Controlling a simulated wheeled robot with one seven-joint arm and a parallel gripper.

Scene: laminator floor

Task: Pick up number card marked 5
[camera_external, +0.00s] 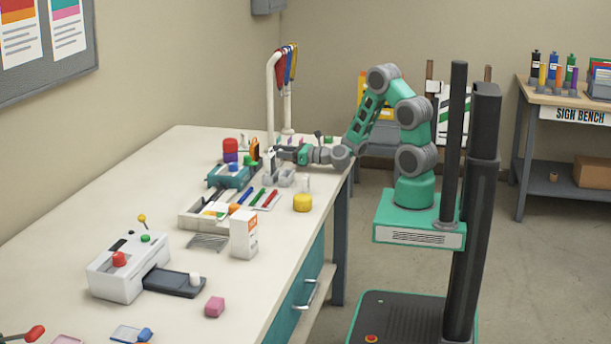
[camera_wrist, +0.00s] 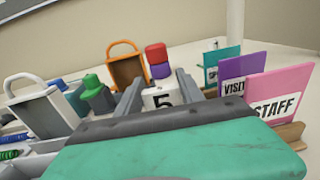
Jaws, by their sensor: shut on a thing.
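The number card marked 5 (camera_wrist: 162,98) is white with a black numeral. It stands between the two grey fingers of my gripper (camera_wrist: 160,84) in the wrist view, and the fingers are closed on it. Its lower part is hidden behind my gripper's body. In the external view my gripper (camera_external: 279,153) is low over the far end of the bench, reaching in from the right. The card is too small there to make out for sure.
A red and purple stack (camera_wrist: 156,62) stands just beyond the card. An orange-handled item (camera_wrist: 125,65) and green-topped bottle (camera_wrist: 97,94) are to the left. STAFF (camera_wrist: 275,105) and VISIT cards stand at right. The bench (camera_external: 80,240) holds a white machine (camera_external: 118,275) nearer the camera.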

